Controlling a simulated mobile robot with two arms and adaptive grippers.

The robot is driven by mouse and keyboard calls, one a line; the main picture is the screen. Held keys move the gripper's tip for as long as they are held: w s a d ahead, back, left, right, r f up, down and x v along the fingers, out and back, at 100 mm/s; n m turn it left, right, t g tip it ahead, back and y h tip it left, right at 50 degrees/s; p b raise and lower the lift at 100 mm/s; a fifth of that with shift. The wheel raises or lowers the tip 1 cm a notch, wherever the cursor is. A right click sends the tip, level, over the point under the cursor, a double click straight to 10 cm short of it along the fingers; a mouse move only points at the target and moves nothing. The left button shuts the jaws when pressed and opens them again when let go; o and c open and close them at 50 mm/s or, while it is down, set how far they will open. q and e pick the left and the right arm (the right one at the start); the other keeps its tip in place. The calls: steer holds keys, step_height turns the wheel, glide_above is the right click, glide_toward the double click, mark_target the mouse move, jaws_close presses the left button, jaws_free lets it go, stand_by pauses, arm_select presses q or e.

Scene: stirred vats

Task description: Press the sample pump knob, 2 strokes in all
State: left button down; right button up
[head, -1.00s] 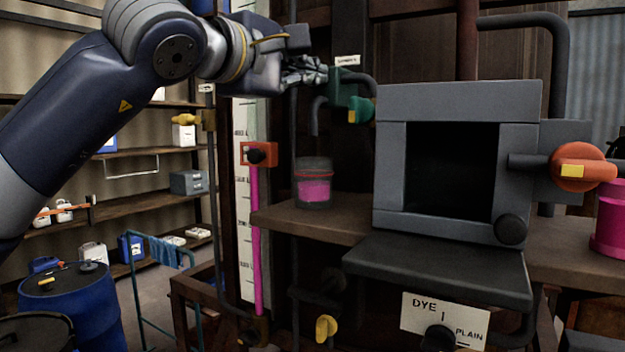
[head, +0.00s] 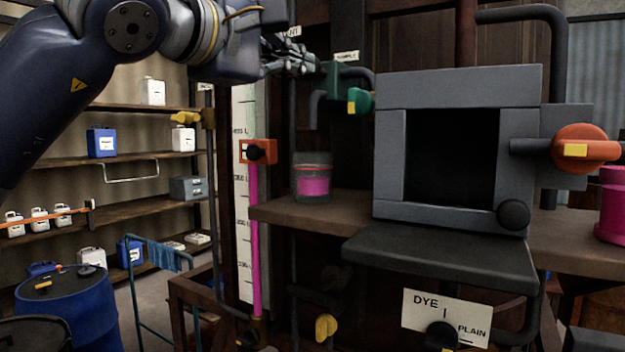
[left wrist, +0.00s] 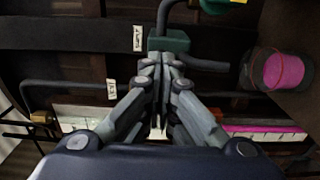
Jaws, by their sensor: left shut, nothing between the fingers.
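The sample pump shows as a dark green block (head: 334,82) under a small "SAMPLE" label (head: 347,57). A dark spout (head: 316,110) bends down from it, and a green part with a yellow handle (head: 361,101) sits at its right. My left gripper (head: 313,66) is shut and empty, its fingertips close to the block's left end. In the left wrist view the fingertips (left wrist: 163,66) point at the green block (left wrist: 170,42); I cannot tell whether they touch. No separate knob can be made out. My right gripper is not in view.
A glass jar with pink liquid (head: 313,184) stands on the wooden shelf (head: 310,216) below the spout. A grey box with a dark opening (head: 450,155) stands to the right. A scale board with a pink tube (head: 256,240) stands to the left.

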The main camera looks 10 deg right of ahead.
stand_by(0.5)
arm_select(q)
steer(key=b+v, duration=0.2)
steer(key=v, duration=0.4)
steer(key=shift+b, duration=0.35)
